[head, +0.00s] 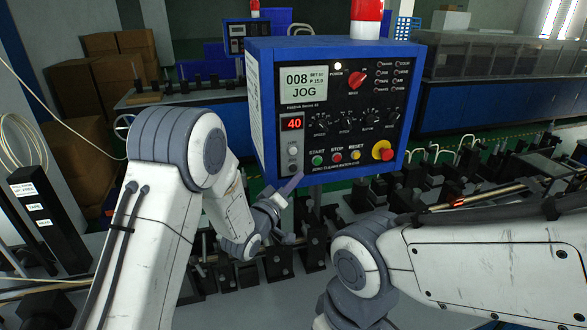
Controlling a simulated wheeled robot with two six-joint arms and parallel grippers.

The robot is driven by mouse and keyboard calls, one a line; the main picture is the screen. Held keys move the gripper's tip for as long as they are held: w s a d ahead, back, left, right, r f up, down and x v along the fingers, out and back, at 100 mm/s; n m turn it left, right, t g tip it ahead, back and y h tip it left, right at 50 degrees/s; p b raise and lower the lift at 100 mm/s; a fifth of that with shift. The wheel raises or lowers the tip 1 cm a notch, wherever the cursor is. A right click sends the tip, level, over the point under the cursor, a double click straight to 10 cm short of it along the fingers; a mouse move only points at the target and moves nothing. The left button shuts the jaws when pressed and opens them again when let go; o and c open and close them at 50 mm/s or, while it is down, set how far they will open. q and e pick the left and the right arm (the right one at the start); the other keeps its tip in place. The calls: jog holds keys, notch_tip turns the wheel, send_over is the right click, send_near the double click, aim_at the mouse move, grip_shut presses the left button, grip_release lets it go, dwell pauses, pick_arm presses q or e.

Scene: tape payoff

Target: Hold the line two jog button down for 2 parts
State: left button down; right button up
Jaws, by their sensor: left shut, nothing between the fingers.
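My left gripper (293,184) is shut and empty, just below the box's lower left corner, apart from the buttons. My right gripper is out of view.
A red emergency button (384,151) is at the box's lower right. A second, smaller control box (236,38) stands behind. Black fixtures and rods crowd the bench below. A black labelled post (47,215) stands at left, and cardboard boxes (75,95) lie behind.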

aim_at(293, 169)
pick_arm(q)
jog(key=shift+w+a, duration=0.25)
jog(key=shift+w, duration=0.5)
jog(key=shift+w, duration=0.1)
dwell(1.5)
jog(key=shift+w+a+b, duration=0.15)
jog(key=shift+w+b, duration=0.15)
jog(key=shift+w+a, duration=0.1)
jog(key=shift+w, duration=0.25)
dwell(5.0)
